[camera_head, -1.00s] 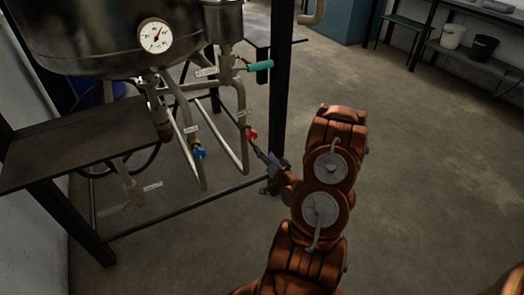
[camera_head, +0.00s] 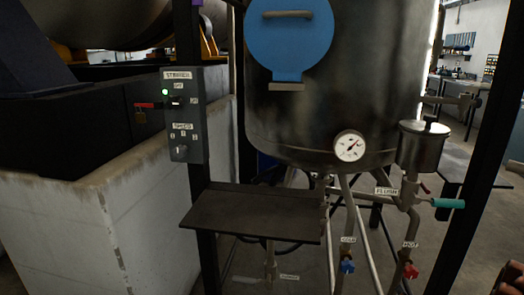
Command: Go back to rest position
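My gripper is not in view. Only a small copper-coloured piece of my arm shows at the bottom right corner of the head view. A large steel tank (camera_head: 300,115) with a round gauge (camera_head: 349,146) fills the middle. Below it are a blue valve handle (camera_head: 347,266) and a red valve handle (camera_head: 411,271). A teal handle (camera_head: 448,203) sticks out to the right beside the "FLUSH" label (camera_head: 387,191). Nothing is seen touching these handles.
A grey control box (camera_head: 183,115) with a lit green lamp is on a dark post at left. A dark shelf (camera_head: 255,213) juts out before the tank. A pale low wall (camera_head: 90,220) stands at left. A dark post (camera_head: 470,190) rises at right.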

